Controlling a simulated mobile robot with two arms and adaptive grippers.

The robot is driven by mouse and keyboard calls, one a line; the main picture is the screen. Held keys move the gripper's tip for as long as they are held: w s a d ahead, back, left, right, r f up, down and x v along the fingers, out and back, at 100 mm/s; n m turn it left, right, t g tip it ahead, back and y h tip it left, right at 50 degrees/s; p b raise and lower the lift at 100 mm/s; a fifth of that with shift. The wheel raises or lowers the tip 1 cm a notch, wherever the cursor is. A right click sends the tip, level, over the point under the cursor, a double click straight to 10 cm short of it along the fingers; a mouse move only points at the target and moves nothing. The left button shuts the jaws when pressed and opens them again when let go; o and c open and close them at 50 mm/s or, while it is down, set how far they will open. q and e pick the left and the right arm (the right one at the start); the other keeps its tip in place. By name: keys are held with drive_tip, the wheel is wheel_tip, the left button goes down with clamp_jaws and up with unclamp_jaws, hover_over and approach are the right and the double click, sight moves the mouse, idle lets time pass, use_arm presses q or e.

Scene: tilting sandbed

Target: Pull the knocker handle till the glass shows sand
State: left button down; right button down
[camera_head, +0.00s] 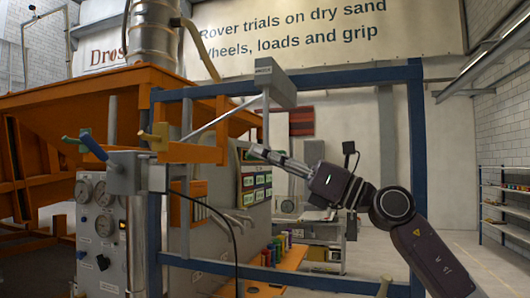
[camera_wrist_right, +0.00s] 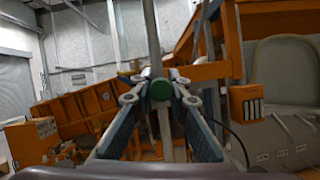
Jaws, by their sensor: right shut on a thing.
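A thin grey rod (camera_head: 265,120) hangs from a grey box (camera_head: 275,84) with a small dark label on the blue frame; it appears to be the knocker handle. My right gripper (camera_head: 258,152) is at the rod's lower end. In the right wrist view, my right gripper (camera_wrist_right: 162,92) is shut around a round green knob (camera_wrist_right: 161,89), with the grey rod (camera_wrist_right: 151,35) rising above it. A metal cylinder (camera_head: 153,32) stands at the upper left in the head view. I cannot make out the glass or any sand in it. My left gripper is not in view.
A blue frame (camera_head: 417,150) surrounds the work area. A gauge panel (camera_head: 100,225) with a blue lever (camera_head: 94,148) stands at the left, beside an orange sandbed structure (camera_head: 60,100). A bench with coloured items (camera_head: 275,250) lies beyond. Shelves (camera_head: 505,205) stand far right.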

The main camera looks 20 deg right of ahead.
drive_tip(key=shift+a+f, duration=0.1)
drive_tip(key=shift+f, duration=0.65)
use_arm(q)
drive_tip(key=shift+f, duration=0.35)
use_arm(e)
drive_tip(key=shift+w, duration=0.1)
drive_tip(key=shift+a, duration=0.1)
drive_tip(key=c, duration=2.2)
unclamp_jaws()
drive_tip(key=o, duration=0.3)
drive_tip(key=shift+o, duration=0.3)
drive_tip(key=shift+d, duration=0.25)
drive_tip(key=shift+r, duration=0.1)
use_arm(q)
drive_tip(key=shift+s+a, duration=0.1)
use_arm(e)
drive_tip(key=v, duration=1.2)
